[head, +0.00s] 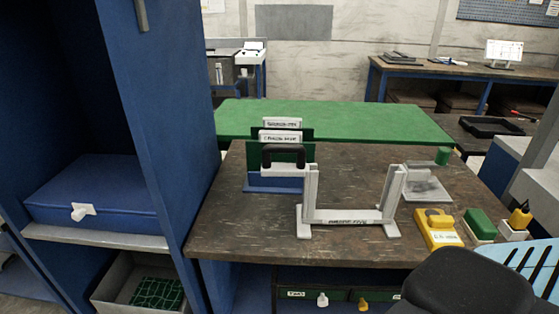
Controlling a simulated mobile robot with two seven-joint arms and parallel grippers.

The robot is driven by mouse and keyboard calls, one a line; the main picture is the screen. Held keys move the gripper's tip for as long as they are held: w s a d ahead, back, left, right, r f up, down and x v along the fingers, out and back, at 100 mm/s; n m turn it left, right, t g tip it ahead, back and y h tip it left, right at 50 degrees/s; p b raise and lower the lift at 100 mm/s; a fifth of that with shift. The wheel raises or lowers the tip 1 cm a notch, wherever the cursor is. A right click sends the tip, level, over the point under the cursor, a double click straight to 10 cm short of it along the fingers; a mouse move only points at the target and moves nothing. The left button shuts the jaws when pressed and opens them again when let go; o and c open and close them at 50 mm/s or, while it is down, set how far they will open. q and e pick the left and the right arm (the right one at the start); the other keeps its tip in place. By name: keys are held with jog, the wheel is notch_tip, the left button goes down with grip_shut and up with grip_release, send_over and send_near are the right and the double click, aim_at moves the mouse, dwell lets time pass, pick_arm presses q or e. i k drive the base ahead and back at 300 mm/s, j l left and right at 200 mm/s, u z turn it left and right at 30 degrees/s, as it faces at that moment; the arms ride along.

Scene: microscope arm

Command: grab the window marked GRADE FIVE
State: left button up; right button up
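A dark green plate window with a black handle (283,156) stands upright in a blue rack (277,185) on the dark workbench. It has a white label (281,138) on top whose small print looks like GRADE FIVE, but I cannot read it surely. A second green plate stands just behind it with another white label (282,124), also too blurred to read surely. To the right stands a U-shaped light grey stand (350,215) with a label (347,221) on its crossbar that seems to read GRADE FIVE. Neither gripper is in view.
The bench (240,225) also carries a clear-topped fixture (427,183), a yellow block (438,228) and a green block (479,225) on the right. A tall blue cabinet (165,100) borders the bench's left. A black rounded object (465,285) stands at the front right.

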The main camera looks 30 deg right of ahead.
aim_at(254, 148)
jog(key=l+z, duration=0.1)
jog(key=z, duration=0.65)
jog(key=l+z, duration=0.95)
jog(key=l, duration=0.4)
jog(key=i+l, duration=0.1)
jog(key=l, duration=0.35)
jog(key=i+l+z, duration=0.15)
jog(key=l, duration=0.35)
jog(key=k, duration=0.05)
